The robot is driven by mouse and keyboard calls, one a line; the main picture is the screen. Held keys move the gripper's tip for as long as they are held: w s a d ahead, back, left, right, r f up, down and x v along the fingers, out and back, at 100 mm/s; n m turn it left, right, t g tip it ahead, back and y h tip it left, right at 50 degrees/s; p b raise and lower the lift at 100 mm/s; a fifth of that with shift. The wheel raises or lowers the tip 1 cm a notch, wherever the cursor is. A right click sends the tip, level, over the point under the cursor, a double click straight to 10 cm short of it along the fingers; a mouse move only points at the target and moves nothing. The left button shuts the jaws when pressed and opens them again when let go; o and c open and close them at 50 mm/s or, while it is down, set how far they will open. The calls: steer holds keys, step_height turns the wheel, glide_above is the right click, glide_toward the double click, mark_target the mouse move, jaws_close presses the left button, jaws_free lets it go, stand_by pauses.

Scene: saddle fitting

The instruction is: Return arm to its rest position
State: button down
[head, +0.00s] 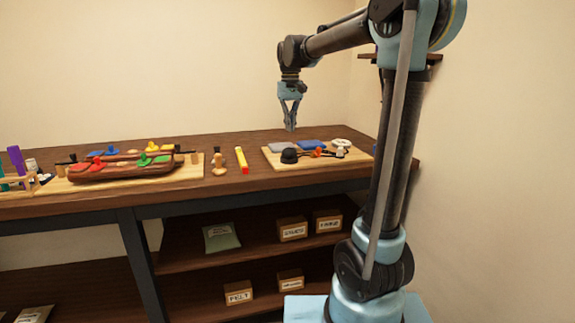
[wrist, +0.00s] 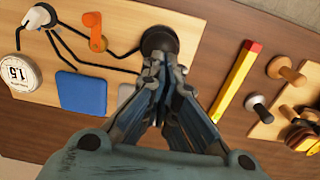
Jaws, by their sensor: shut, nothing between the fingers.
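My gripper (head: 290,125) hangs down from my raised arm, above the workbench (head: 244,178) near the left side of a light wooden board (head: 268,158). Its fingers are shut with nothing between them and stay clear of the bench. In the wrist view my gripper (wrist: 160,65) points down, its tips overlapping the edge of a round black knob (wrist: 158,40) on the board. A blue pad (wrist: 82,92) lies on the board beside the fingers.
A yellow and red bar (head: 241,160) lies left of the board. Further left, a board holds a brown piece with coloured clips (head: 125,168). A white tape roll (head: 341,143) sits on the right board. Labelled boxes (head: 292,229) stand on the shelves below. The air around the arm is clear.

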steer(key=s+d+f+m+t, duration=0.1)
steer(key=s+d+f, duration=0.45)
steer(key=s, duration=0.35)
steer(key=s+d+f+m, duration=0.1)
steer(key=s+d+f, duration=0.3)
steer(key=s+d, duration=0.35)
steer(key=s+d+f, duration=0.2)
steer(key=s+f, duration=0.5)
steer(key=f, duration=0.1)
steer(key=s+d+f+m+t, duration=0.1)
steer(key=s+d+f, duration=0.2)
steer(key=s+f, duration=0.4)
steer(key=shift+s+f, duration=0.35)
steer(key=shift+f, duration=0.45)
